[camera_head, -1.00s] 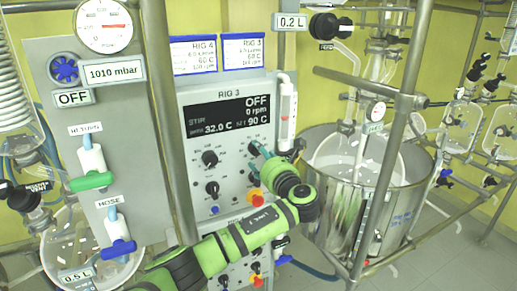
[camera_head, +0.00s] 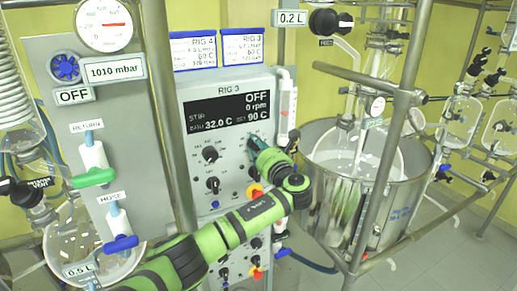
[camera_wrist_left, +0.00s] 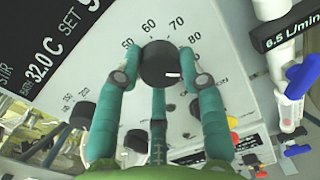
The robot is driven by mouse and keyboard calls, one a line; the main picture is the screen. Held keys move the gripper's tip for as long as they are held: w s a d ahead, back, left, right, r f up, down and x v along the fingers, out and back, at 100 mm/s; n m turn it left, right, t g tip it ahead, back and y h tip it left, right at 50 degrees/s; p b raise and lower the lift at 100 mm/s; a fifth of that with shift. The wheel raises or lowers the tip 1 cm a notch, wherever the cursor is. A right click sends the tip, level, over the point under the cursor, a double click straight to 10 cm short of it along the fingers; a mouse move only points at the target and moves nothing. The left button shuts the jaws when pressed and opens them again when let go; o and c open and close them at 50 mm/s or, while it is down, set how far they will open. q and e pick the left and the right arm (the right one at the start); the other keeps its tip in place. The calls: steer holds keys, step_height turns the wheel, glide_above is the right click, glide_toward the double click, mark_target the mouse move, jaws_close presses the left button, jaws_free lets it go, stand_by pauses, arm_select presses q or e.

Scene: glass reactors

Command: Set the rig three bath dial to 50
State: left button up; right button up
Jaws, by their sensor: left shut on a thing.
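The rig three panel (camera_head: 203,133) stands in the middle of the head view. Its display (camera_head: 228,108) reads OFF, 0 rpm, bath 32.0 C and set 90 C. My left gripper (camera_head: 257,145) reaches the panel's upper right dial, which its fingers mostly hide there. In the left wrist view, the round black bath dial (camera_wrist_left: 158,62) sits between the teal fingers of my left gripper (camera_wrist_left: 161,80), which are shut on it. Numbers from 50 to 80 show around it. A white mark shows on the dial's lower right. My right gripper is out of view.
Other black knobs (camera_head: 210,154) are left of the held dial, and a red and yellow knob (camera_head: 255,191) is below it. A metal post (camera_head: 172,120) stands left of the panel. A steel bath vessel (camera_head: 385,205) with glassware and rails stands to the right.

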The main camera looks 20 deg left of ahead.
arm_select(q)
steer(key=shift+f, duration=0.4)
